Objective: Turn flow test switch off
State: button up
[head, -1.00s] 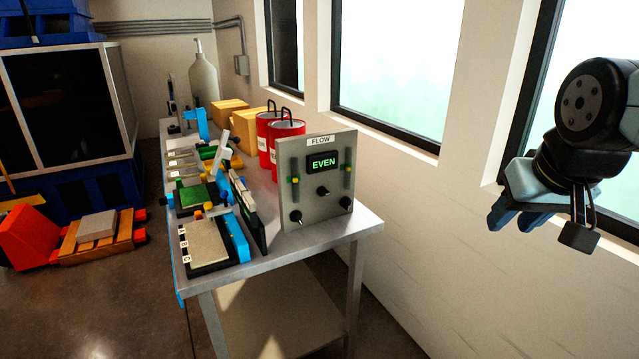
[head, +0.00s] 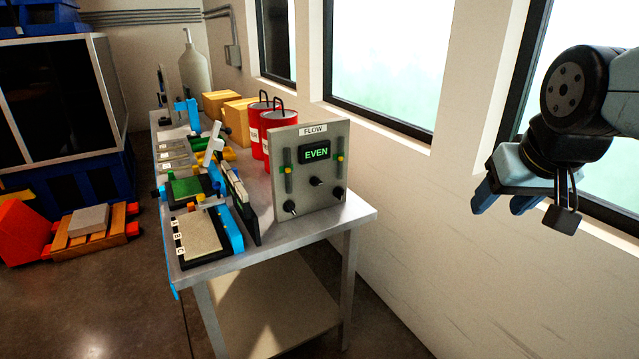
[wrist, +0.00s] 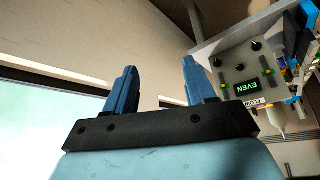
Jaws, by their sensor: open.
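The grey flow panel (head: 310,190) stands upright at the near right end of the metal bench. It has a FLOW label, a green EVEN display (head: 316,152), two slide controls with yellow knobs and several black knobs, one in the lower middle (head: 317,182). Which control is the test switch I cannot tell. My gripper (head: 507,203) is open and empty, in the air to the right of the panel and well apart from it. In the wrist view the two blue fingers (wrist: 158,88) are spread, and the flow panel (wrist: 240,73) appears rotated at upper right.
The bench (head: 345,213) also carries red canisters (head: 262,130), cardboard boxes (head: 238,118) and trays with clamps. A windowed wall (head: 440,220) runs along the right, close to my gripper. An orange cart (head: 90,235) stands on the floor at left. The air between panel and gripper is clear.

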jog(key=shift+o, duration=0.2)
jog(key=w+a+f+t, duration=0.1)
jog(key=w, duration=0.6)
jog(key=w+a+f+n+t, duration=0.1)
jog(key=w+f+t, duration=0.1)
jog(key=w, duration=0.6)
jog(key=shift+a+f+n, duration=0.3)
jog(key=shift+a, duration=0.05)
jog(key=n+t+y, duration=0.5)
jog(key=t+y, duration=0.1)
jog(key=y, duration=0.4)
send_near(319, 184)
jog(key=x, duration=0.9)
jog(key=shift+w+a, duration=0.1)
jog(key=shift+a, duration=0.1)
jog(key=c, duration=1)
jog(key=shift+c, duration=0.2)
